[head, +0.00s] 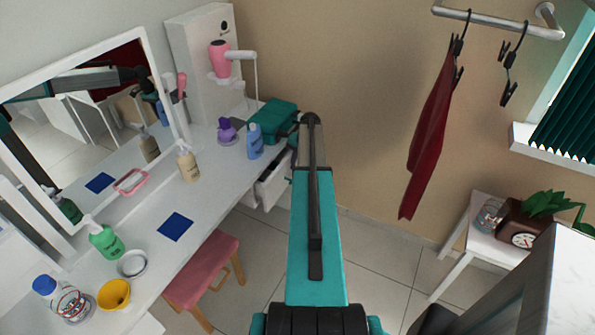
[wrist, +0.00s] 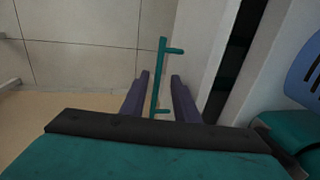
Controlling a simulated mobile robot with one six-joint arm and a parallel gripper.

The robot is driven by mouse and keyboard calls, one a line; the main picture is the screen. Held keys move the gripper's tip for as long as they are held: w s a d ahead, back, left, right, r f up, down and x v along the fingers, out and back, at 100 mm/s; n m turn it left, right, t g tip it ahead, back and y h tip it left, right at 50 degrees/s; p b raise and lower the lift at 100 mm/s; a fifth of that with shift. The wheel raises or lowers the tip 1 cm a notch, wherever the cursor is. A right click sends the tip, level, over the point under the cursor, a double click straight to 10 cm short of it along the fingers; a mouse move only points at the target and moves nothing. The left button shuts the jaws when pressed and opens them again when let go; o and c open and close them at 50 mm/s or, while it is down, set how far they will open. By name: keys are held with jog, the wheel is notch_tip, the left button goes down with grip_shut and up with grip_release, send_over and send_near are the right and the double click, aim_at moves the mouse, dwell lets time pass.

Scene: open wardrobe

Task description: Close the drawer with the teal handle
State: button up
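The teal handle (wrist: 160,70) shows in the wrist view as a thin upright bar with two short posts pointing right toward a pale panel. My gripper (wrist: 160,76) is open, with one dark purple finger on each side of the bar. Gaps show between the bar and both fingers, so it is not gripped. In the head view, a white drawer (head: 271,187) sticks out below the far end of the dressing table, beside my teal arm. My arm hides the gripper and handle there, and I cannot tell whether this drawer bears the teal handle.
The white dressing table (head: 205,215) holds bottles, a teal case (head: 272,120) and a yellow cup (head: 114,295). A pink stool (head: 203,268) stands beside it. Tiled floor (head: 375,255) is clear between.

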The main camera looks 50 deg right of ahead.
notch_tip(320, 180, up, 11)
jog(key=s+b, duration=0.2)
jog(key=shift+s+d+r, duration=0.15)
jog(key=shift+s+r, duration=0.05)
jog(key=shift+s, duration=0.05)
dwell(0.4)
grip_shut()
jog(key=w+a+r+n+t+y+b, duration=0.2)
jog(key=w+a+n+t+y+b, duration=0.25)
jog(key=a, duration=0.45)
jog(key=s+d+f+m+t+h+b, duration=0.1)
jog(key=s+d+f+t+b, duration=0.3)
jog(key=b, duration=0.7)
jog(key=s+d+f+m+t+h+b, duration=0.1)
jog(key=s+d+f+m+t+b, duration=0.2)
jog(key=s+f+t+b, duration=0.4)
jog(key=shift+s+d+f+b, duration=0.6)
jog(key=shift+s+f+b, duration=0.7)
jog(key=shift+s+b, duration=0.8)
